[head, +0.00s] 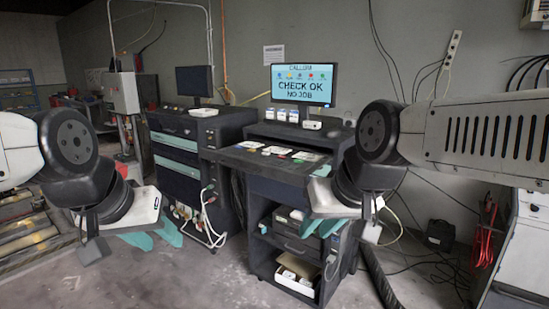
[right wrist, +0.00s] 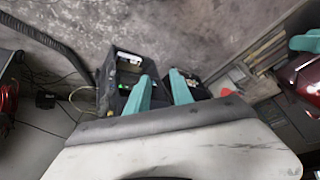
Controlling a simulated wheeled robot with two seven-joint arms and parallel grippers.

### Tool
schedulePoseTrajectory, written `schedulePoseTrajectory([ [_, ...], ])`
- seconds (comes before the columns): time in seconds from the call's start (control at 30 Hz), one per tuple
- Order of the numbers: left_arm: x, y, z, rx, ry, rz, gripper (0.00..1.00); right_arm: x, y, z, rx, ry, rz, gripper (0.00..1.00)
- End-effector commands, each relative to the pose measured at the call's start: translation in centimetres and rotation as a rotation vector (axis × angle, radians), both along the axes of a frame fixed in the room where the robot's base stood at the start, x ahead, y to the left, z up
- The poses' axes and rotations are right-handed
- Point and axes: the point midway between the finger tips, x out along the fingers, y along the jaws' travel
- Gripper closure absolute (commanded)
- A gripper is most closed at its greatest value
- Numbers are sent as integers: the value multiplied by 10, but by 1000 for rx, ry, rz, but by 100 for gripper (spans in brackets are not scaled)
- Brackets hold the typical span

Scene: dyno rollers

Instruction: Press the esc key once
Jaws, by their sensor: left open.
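The workstation (head: 290,172) has a monitor (head: 303,84) reading "CHECK OK NO JOB". Its dark top holds flat white, red and green pieces and small white items; I cannot make out a keyboard or an esc key. My left gripper (head: 156,238) is open and empty, low in front of the drawer cabinet. My right gripper (head: 322,227) is open and empty, in front of the workstation's lower right side and below its top. In the right wrist view its two teal fingers (right wrist: 162,92) stand apart, pointing toward a dark shelf unit and the floor.
A drawer cabinet (head: 182,150) with a second, dark monitor (head: 194,81) stands left of the workstation. A white box (head: 298,276) sits on the lower shelf. Cables hang on the wall and lie on the floor at right. Open floor (head: 200,285) lies in front.

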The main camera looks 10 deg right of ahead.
Motion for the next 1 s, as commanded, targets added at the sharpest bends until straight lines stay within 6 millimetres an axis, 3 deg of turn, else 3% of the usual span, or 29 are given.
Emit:
schedulePoseTrajectory([
  [0.03, 0, 0, 0, 0, 0, 0, 58, 0, 0, 0, 0, 0, 0, 84],
  [0.1, 0, 0, 0, 0, 0, 0, 58, 0, 0, 0, 0, 0, 0, 98],
  [0.13, 0, 0, 0, 0, 0, 0, 58, 0, 0, 0, 0, 0, 0, 100],
  [1.0, 0, 0, 0, 0, 0, 0, 58, 0, 0, 0, 0, 0, 0, 100],
])
